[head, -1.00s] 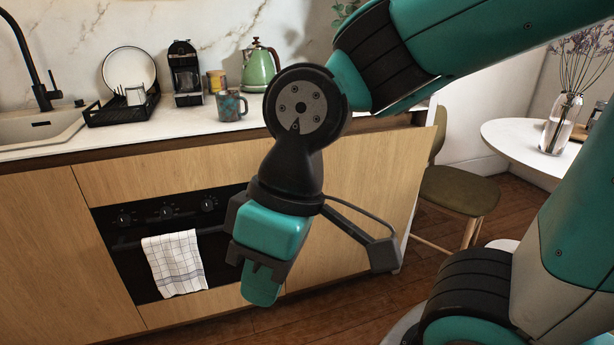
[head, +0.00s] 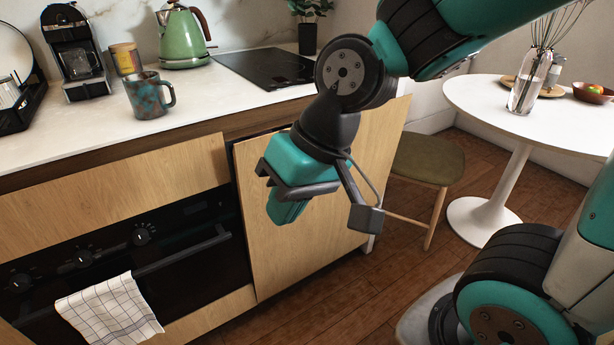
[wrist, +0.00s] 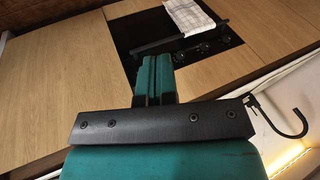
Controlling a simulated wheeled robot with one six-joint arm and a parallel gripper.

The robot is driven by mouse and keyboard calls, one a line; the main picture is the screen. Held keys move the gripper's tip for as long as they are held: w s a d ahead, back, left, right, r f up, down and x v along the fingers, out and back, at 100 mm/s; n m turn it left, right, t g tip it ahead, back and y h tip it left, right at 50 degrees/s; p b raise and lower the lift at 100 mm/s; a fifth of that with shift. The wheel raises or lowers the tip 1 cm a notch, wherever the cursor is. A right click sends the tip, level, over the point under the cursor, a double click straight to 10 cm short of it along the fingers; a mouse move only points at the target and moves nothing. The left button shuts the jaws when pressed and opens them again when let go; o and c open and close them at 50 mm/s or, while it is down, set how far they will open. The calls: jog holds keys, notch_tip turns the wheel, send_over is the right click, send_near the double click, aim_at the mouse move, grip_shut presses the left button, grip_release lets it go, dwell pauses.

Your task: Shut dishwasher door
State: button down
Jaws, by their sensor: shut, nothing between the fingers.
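The dishwasher door (head: 330,235) is the light wood panel to the right of the oven in the head view. A dark gap shows along its left and top edges, and its top right corner stands out past the counter front, so it looks slightly ajar. My gripper (head: 287,210) is in front of the door's upper half, pointing down, shut and empty. My arm hides part of the door's top edge. In the wrist view my gripper's closed fingers (wrist: 155,80) show against wood fronts; whether they touch the door I cannot tell.
The black oven (head: 150,260) with a checked towel (head: 108,312) is left of the door. The counter (head: 95,135) holds a mug (head: 148,97), coffee machine (head: 75,55) and kettle (head: 182,38). A stool (head: 428,160) and round table (head: 500,105) stand right. Wood floor lies between.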

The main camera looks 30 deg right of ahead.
jog(key=w+d+f+m+t+h+b, duration=0.4)
jog(key=w+d+f+m+t+b, duration=0.3)
jog(key=w+d+f+m, duration=1.05)
jog(key=w+f+m+b, duration=0.1)
jog(key=w+f+m, duration=0.1)
jog(key=w, duration=1)
jog(key=shift+a+f+t, duration=0.15)
jog(key=shift+f+t, duration=0.25)
jog(key=shift+f, duration=0.4)
